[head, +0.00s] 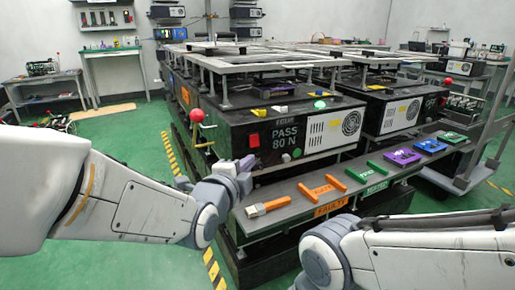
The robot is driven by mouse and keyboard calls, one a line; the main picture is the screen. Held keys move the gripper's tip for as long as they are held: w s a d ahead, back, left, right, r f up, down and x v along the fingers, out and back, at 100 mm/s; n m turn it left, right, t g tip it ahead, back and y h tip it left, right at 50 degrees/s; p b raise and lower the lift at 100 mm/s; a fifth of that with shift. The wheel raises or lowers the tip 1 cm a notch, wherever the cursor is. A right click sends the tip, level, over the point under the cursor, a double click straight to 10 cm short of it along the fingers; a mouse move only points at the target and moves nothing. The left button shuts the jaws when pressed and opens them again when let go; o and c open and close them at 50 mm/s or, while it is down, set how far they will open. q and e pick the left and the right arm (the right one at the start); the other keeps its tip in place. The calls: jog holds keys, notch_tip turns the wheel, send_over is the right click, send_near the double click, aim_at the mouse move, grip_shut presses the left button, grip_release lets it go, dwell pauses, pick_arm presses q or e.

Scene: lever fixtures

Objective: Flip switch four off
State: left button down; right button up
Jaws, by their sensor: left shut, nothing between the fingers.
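My left gripper (246,172) is shut and empty. It is beside the front left corner of a black machine box (227,130) marked "PASS 80 N", just above the near end of the grey shelf. A lever with a red ball knob (197,116) stands upright at the box's left side, left of and above the gripper, apart from it. A small red switch (253,140) is on the box's front face, above the gripper. No number four is readable, so I cannot tell which control is switch four. My right arm shows at bottom right, but its gripper is not visible.
The grey shelf (282,217) holds orange, green and purple pieces along the box fronts. A second machine box with another red knob (447,82) stands further right. Yellow-black tape marks the green floor (120,150) at left, which is largely clear.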

pick_arm(q)
jog(key=b, duration=0.3)
send_near(259, 142)
jog(key=w+d, duration=0.2)
jog(key=d, duration=0.1)
jog(key=w, duration=0.1)
jog(key=w+a, duration=0.1)
jog(key=w+f+b, duration=0.1)
jog(key=shift+w+a, duration=0.25)
jog(key=shift+a, duration=0.05)
